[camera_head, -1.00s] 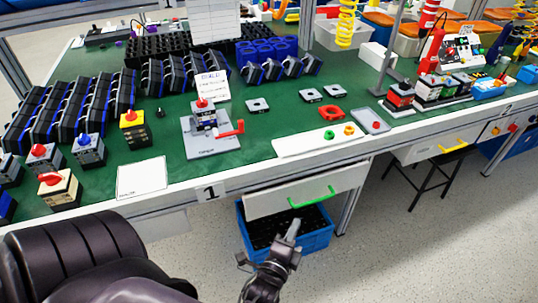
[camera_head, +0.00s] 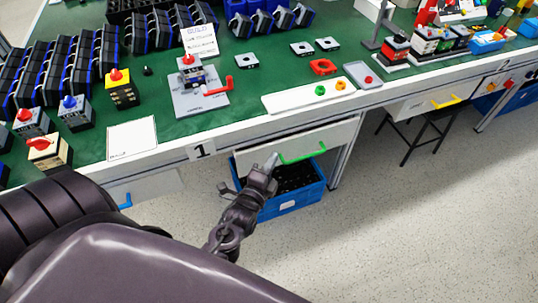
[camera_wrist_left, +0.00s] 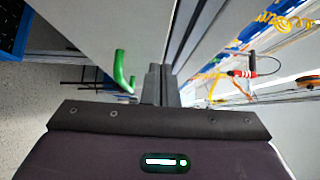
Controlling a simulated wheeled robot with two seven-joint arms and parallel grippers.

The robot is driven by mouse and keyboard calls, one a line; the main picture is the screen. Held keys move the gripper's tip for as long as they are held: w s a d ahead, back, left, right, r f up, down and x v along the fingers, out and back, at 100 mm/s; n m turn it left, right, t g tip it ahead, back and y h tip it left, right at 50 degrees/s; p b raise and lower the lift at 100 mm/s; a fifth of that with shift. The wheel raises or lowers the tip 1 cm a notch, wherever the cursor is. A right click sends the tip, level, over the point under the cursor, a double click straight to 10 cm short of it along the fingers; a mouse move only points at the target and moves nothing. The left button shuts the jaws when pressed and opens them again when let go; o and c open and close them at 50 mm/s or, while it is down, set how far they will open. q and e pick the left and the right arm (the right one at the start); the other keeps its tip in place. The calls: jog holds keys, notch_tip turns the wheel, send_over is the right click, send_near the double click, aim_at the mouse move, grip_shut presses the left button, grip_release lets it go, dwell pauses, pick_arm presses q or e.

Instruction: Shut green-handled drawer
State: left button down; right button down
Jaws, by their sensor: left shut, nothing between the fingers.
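The drawer with the green handle has a pale front (camera_head: 336,137) just under the table edge. I cannot tell from here how far it stands out. Its green handle (camera_head: 303,153) is a bar across the front. My left gripper (camera_head: 271,161) is shut and empty, with its tips close to the left end of the handle. In the left wrist view the green handle (camera_wrist_left: 121,72) is just left of the shut fingers (camera_wrist_left: 158,85), in front of the pale drawer front (camera_wrist_left: 105,28). I cannot tell whether the fingertips touch the drawer. My right gripper is out of view.
A blue crate (camera_head: 292,203) stands on the floor under the drawer. A blue-handled drawer (camera_head: 150,187) is to the left and a yellow-handled one (camera_head: 425,102) to the right. The green worktop (camera_head: 255,88) above holds switches and parts.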

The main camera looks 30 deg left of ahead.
pick_arm(q)
jog(key=shift+w+a, duration=0.6)
jog(key=shift+a, duration=0.25)
